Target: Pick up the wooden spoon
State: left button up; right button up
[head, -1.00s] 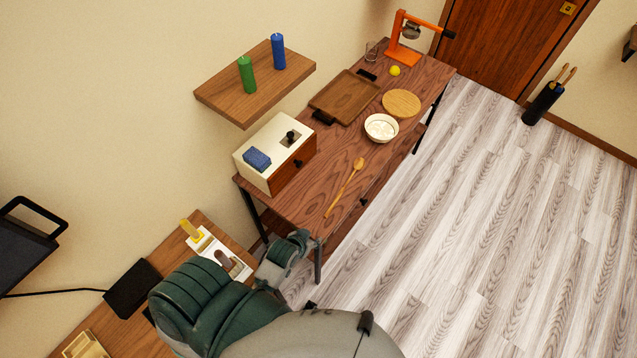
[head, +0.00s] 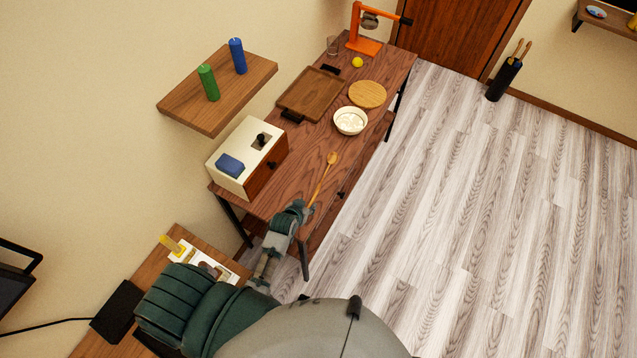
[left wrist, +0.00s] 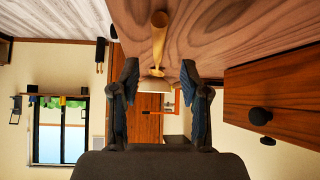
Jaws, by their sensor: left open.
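The wooden spoon (head: 324,178) lies on the dark wooden table (head: 285,200), bowl end pointing away from me and handle toward me. My left gripper (head: 303,208) is at the near end of the handle in the head view and hides its tip. In the left wrist view, which looks upside down, the spoon (left wrist: 158,42) shows between the two spread fingers of my left gripper (left wrist: 159,68). The fingers are open, with a gap on both sides of the spoon. My right gripper is not in view.
A white bowl (head: 350,121), round board (head: 367,94) and brown tray (head: 311,97) stand farther along the table. A white box with a wooden drawer (head: 265,178) is left of the spoon. A shelf with two candles (head: 222,95) hangs above.

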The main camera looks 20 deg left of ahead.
aim_at(311, 201)
pick_arm(q)
jog(key=x, duration=0.5)
jog(key=shift+w+d+f, duration=0.15)
jog(key=shift+a, duration=0.25)
jog(key=c, duration=0.3)
grip_shut()
